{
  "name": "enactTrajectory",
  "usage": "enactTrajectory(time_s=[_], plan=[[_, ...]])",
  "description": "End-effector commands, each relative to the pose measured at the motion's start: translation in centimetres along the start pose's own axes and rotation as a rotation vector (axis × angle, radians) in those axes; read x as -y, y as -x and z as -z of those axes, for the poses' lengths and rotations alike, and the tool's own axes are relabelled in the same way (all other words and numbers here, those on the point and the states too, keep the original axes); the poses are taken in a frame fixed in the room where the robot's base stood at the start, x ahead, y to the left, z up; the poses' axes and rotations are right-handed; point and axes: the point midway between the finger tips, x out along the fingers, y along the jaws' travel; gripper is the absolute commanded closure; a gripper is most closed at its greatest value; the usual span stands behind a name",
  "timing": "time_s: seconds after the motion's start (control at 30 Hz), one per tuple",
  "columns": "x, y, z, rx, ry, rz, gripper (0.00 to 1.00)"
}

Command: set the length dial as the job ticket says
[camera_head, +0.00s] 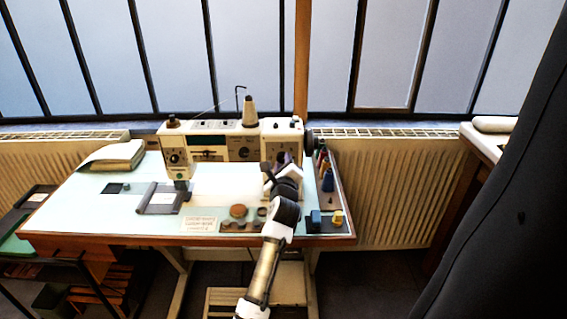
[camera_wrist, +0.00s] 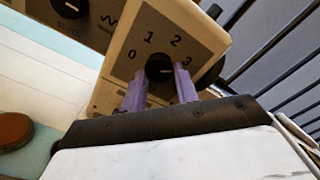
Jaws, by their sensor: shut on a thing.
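The sewing machine (camera_head: 222,139) stands at the back of the table. In the wrist view a black dial (camera_wrist: 160,66) sits on a dark panel marked 0, 1, 2 and 3. My gripper (camera_wrist: 159,75) has its two purple fingers shut on this dial, one on each side. A short pale mark on the dial lies toward the 3 side; its exact reading is hard to tell. In the head view my gripper (camera_head: 283,166) is at the machine's right end and hides the dial. A white card with red print (camera_head: 199,224), likely the job ticket, lies at the table's front; its words are unreadable.
Another dial (camera_wrist: 70,7) is at the wrist view's upper left. Thread spools (camera_head: 327,178) stand along the table's right edge. A brown round thing (camera_head: 238,211) lies near the front. A folded cloth (camera_head: 112,156) is at the left. The pale tabletop's left front is clear.

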Motion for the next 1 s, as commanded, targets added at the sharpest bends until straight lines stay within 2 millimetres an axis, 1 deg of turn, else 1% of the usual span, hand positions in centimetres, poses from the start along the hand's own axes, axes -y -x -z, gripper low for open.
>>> enactTrajectory(time_s=[0.3,0.6,0.8,1.0], plan=[[-0.15,-0.01,-0.14,-0.001,-0.303,-0.002,0.93],[-0.23,0.0,-0.21,-0.001,-0.554,-0.002,0.93],[-0.31,-0.01,-0.17,-0.001,-0.673,-0.002,0.93],[-0.38,0.0,-0.09,-0.002,-0.743,-0.002,0.93]])
